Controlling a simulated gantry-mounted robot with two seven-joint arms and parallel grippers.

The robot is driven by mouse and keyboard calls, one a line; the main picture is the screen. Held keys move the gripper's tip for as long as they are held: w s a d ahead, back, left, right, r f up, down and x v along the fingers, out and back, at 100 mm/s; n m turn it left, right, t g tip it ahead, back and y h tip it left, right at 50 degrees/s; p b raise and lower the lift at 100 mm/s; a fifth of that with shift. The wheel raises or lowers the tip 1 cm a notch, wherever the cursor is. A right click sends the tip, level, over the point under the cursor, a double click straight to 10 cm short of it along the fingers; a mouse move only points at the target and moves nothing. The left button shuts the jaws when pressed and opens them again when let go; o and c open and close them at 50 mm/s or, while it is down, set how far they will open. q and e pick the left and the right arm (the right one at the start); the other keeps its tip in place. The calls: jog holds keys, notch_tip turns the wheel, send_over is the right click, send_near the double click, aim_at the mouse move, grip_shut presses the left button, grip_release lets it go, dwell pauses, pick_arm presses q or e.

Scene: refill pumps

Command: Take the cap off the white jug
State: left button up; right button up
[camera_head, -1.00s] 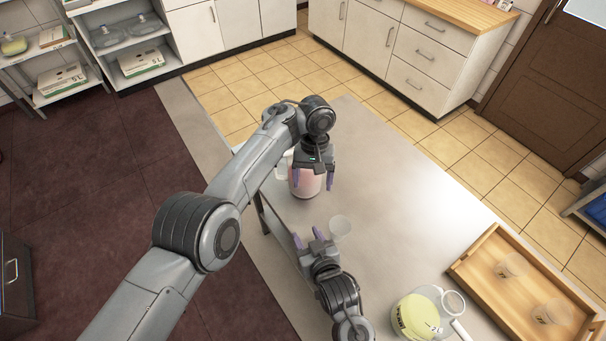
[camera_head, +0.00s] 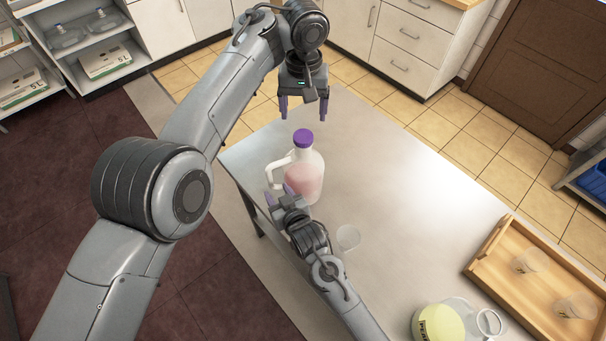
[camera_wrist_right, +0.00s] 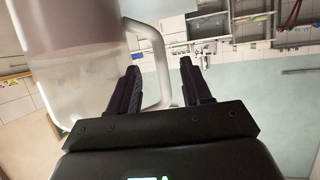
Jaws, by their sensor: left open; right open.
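The white jug (camera_head: 303,178), with pinkish contents, a side handle and a purple cap (camera_head: 303,138), stands upright on the steel table. The cap is on its neck. My left gripper (camera_head: 303,112) is open and empty, above and beyond the cap. My right gripper (camera_head: 279,192) is open, low beside the handle on the jug's near left side. In the right wrist view the handle (camera_wrist_right: 158,62) lies just ahead of and between the open fingers (camera_wrist_right: 160,75); I cannot tell whether they touch it. The jug's body (camera_wrist_right: 75,65) fills the left of that view.
A clear cup (camera_head: 348,237) stands on the table near my right arm. A jug with yellow contents (camera_head: 440,322) is at the front right, beside a wooden tray (camera_head: 487,262) holding clear cups. The table's middle right is clear.

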aim_at(272, 184)
jog(key=shift+x, duration=2.35)
jog(key=shift+c, duration=0.3)
grip_shut()
